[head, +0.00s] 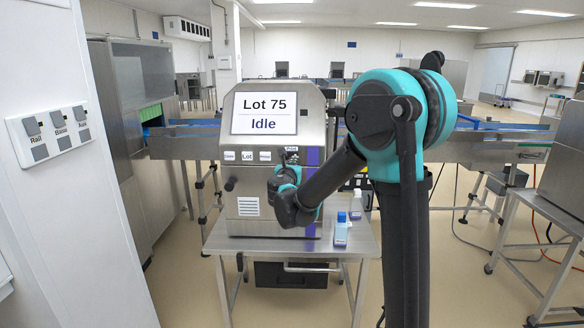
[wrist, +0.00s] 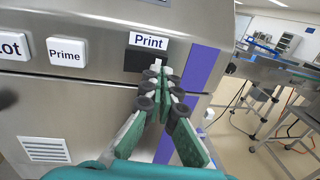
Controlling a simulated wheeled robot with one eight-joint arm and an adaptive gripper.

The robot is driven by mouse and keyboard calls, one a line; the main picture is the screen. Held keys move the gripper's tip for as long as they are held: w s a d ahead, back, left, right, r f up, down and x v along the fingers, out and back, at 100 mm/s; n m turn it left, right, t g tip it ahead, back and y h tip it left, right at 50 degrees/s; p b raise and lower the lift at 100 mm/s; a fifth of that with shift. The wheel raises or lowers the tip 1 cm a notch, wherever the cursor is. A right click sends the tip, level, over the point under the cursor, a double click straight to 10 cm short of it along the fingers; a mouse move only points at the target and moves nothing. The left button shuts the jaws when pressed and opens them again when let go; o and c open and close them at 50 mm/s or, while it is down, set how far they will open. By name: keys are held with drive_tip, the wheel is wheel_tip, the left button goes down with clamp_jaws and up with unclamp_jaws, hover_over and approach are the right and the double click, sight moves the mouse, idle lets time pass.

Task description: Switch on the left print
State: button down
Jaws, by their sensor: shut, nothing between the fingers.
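The grey steel printer cabinet (head: 258,195) stands on a steel table, its screen (head: 264,113) reading "Lot 75" and "Idle". The Print label (wrist: 148,41) sits above a dark switch plate (wrist: 138,61) on its front, with a small pale lever (wrist: 157,64) at the plate's right part. My gripper (wrist: 160,78) is shut and empty, its fingertips just below the lever, overlapping the plate's lower right edge. I cannot tell whether they touch the lever. In the head view my arm hides part of the cabinet front, and the gripper (head: 291,165) is at the Print switch.
White Lot (wrist: 10,47) and Prime (wrist: 67,51) buttons sit left of the switch. Two small bottles (head: 341,232) (head: 355,205) stand at the table's right side. A wall panel (head: 52,133) with several switches is at the far left. A conveyor (head: 185,140) runs behind the cabinet.

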drive_tip(key=shift+w+d, duration=0.1)
drive_tip(key=shift+w, duration=0.6)
drive_tip(key=shift+w+d, duration=0.1)
